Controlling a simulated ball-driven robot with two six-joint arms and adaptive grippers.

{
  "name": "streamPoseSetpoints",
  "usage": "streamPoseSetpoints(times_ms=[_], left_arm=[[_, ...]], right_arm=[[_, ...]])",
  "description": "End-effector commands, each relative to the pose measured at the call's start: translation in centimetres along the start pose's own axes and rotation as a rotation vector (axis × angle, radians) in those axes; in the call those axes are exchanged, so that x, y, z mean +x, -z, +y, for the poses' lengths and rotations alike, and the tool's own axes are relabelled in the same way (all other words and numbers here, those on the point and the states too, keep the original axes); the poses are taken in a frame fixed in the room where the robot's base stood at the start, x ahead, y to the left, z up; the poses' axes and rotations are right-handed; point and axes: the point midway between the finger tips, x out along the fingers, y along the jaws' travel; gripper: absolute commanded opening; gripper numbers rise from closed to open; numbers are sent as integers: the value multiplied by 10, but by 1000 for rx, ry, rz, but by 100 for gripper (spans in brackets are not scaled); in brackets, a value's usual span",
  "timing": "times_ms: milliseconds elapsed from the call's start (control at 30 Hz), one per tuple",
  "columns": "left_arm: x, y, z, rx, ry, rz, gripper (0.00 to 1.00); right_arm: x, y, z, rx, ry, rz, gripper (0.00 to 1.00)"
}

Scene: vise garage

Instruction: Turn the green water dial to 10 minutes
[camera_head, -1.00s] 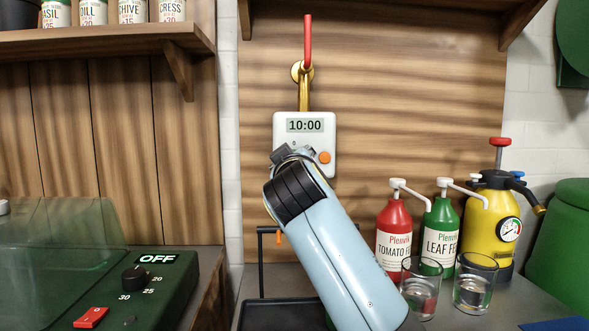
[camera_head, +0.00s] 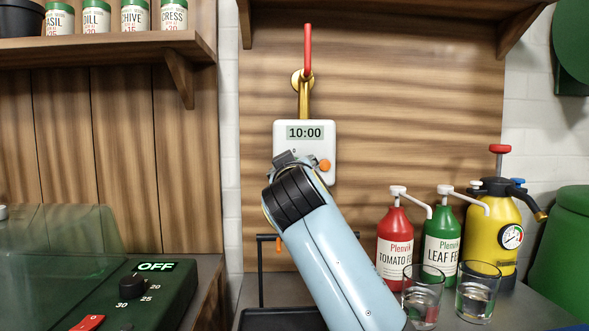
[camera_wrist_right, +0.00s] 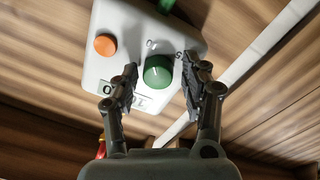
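The white timer box (camera_head: 326,141) hangs on the wooden panel, and its display (camera_head: 305,132) reads 10:00. An orange button (camera_head: 324,165) is on its lower right in the head view. The green dial (camera_wrist_right: 158,71) with a white pointer mark shows in the right wrist view; in the head view my right arm hides it. My right gripper (camera_wrist_right: 160,73) has one finger on each side of the dial, open, with a small gap seeming to show on both sides. Numbers printed around the dial are partly covered. My left gripper is not in view.
A brass pipe with a red lever (camera_head: 307,48) rises above the box. A red bottle (camera_head: 394,240), a green bottle (camera_head: 441,243), a yellow sprayer (camera_head: 490,235) and two glasses (camera_head: 422,295) stand at right. A dark green appliance (camera_head: 180,285) is at left.

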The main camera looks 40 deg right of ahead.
Motion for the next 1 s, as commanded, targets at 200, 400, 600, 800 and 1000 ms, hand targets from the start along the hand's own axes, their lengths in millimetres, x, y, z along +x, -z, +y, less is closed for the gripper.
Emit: streamPoseSetpoints(times_ms=[200,400,600,800,1000], left_arm=[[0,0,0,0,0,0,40],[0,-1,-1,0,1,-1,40],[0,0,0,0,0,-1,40],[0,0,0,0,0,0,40],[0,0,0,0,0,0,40]], right_arm=[[0,2,1,0,-2,4,54],[0,10,6,3,-4,7,54],[2,45,24,5,-5,10,54],[3,76,42,3,-4,6,54],[3,89,48,1,-1,4,54]])
